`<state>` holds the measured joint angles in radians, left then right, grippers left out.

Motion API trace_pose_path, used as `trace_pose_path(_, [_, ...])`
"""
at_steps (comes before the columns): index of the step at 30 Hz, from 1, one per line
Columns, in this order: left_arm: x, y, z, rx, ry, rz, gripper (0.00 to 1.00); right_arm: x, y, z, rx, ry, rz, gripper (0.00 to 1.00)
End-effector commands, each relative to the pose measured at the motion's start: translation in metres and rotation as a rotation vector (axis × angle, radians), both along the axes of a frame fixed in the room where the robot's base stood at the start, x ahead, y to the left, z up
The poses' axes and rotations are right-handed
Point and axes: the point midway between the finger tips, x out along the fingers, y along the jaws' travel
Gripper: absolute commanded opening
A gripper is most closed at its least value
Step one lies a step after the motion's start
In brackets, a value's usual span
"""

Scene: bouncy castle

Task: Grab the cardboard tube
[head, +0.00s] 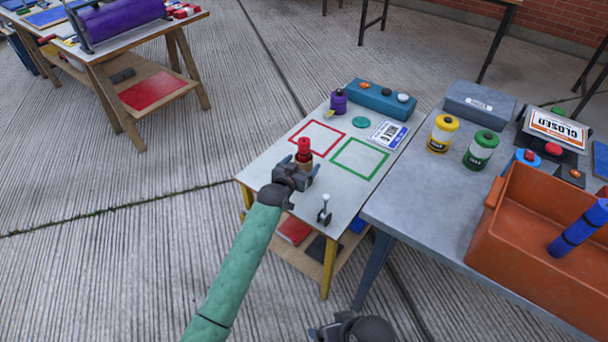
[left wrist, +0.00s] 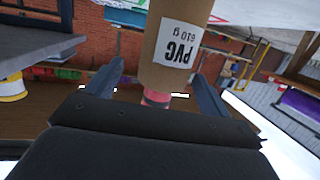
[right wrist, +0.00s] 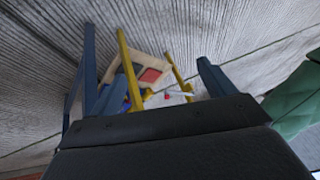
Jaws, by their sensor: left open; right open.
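The brown cardboard tube (head: 304,157) stands on the small white-topped table in the head view, with a red piece (head: 303,145) at its top. In the left wrist view, seen upside down, the tube (left wrist: 178,42) has a white label reading PVC 610 g. My left gripper (head: 303,170) is open at the tube, partly hiding it. In the left wrist view its fingers (left wrist: 160,85) lie on either side of the tube, with gaps showing. My right gripper (right wrist: 152,82) is open and empty, away from the tube, low at the bottom of the head view.
Red (head: 317,136) and green (head: 359,158) outlined squares mark the tabletop (head: 270,172). A purple spool (head: 338,101) and teal box (head: 382,100) stand at its back. A small stand (head: 324,212) is near the front. A grey table (head: 410,205) with an orange bin (head: 515,270) adjoins it.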

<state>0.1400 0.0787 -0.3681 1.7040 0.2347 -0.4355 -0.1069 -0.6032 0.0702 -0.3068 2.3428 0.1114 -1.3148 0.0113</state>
Motion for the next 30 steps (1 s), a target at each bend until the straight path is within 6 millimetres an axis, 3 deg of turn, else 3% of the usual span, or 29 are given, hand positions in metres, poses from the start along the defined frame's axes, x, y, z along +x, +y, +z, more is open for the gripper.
trace_pose_path(9, [0.037,-0.012,-0.007,0.0,0.0,0.0,0.81,-0.003,-0.011,0.012,-0.026,0.025,-0.005,0.82])
trace_pose_path(20, [0.045,-0.016,-0.011,0.0,0.001,0.0,0.81,-0.004,-0.013,0.012,-0.031,0.031,-0.007,0.82])
trace_pose_path(30, [0.044,-0.016,-0.011,0.0,0.001,0.0,0.16,-0.004,-0.012,0.012,-0.029,0.031,-0.006,0.82])
